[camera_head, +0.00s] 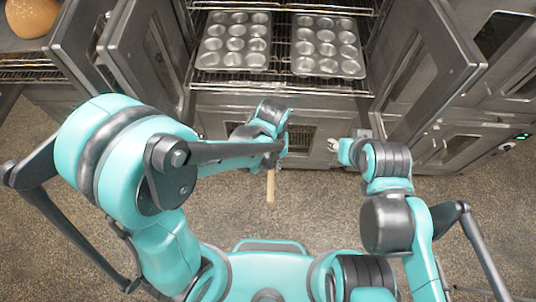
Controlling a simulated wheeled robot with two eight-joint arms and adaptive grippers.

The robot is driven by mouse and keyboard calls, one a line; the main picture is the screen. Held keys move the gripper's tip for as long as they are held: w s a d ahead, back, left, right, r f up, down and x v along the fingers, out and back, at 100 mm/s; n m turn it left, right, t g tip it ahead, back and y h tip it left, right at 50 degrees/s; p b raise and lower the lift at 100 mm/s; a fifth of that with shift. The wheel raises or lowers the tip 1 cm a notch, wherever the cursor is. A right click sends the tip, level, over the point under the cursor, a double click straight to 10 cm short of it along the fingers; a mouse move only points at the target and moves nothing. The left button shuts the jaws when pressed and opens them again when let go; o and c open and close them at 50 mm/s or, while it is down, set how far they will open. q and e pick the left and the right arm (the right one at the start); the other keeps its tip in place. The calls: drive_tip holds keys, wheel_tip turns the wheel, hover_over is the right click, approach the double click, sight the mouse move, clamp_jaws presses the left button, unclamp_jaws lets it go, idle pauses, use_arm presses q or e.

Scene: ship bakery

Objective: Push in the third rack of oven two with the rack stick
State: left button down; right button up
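The open oven stands ahead at the top middle, with wire racks inside. The lowest rack in clear view (283,84) carries two metal muffin trays, a left one (235,45) and a right one (327,46). Its front edge lies near the oven's opening; I cannot tell which rack number it is. My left gripper (272,158) is low in front of the oven and appears shut on the rack stick, whose pale wooden handle (270,186) hangs below it. The stick's other end is hidden. My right gripper (334,148) is in front of the oven's lower right; its fingers are too small to read.
Oven doors stand open at left (150,62) and right (425,75), flanking the opening. Another oven front (498,40) is at right. The speckled floor (305,200) before the oven is clear.

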sight(279, 90)
use_arm(q)
wheel_tip(279, 90, up, 5)
drive_tip(key=s+d+p, duration=0.1)
drive_tip(key=p, duration=0.3)
drive_tip(key=shift+w+f, duration=0.1)
drive_tip(key=shift+w, duration=2.6)
use_arm(e)
drive_tip(key=shift+w+d+r, duration=0.1)
drive_tip(key=shift+d+r, duration=0.05)
drive_tip(key=shift+r, duration=1.25)
drive_tip(key=shift+w+d+r, duration=0.1)
drive_tip(key=shift+r, duration=1.25)
use_arm(q)
drive_tip(key=shift+w, duration=0.1)
drive_tip(key=shift+w+d+b, duration=0.15)
drive_tip(key=shift+w+b, duration=0.85)
drive_tip(key=shift+w, duration=5.25)
drive_tip(key=shift+w+d+b, duration=0.1)
drive_tip(key=shift+w+b, duration=0.9)
drive_tip(key=shift+w, duration=5.25)
drive_tip(key=shift+s+f, duration=0.1)
drive_tip(key=shift+s, duration=0.25)
drive_tip(key=s+b, duration=0.3)
drive_tip(key=s, duration=1)
drive_tip(key=shift+s, duration=0.25)
use_arm(e)
wheel_tip(279, 90, down, 7)
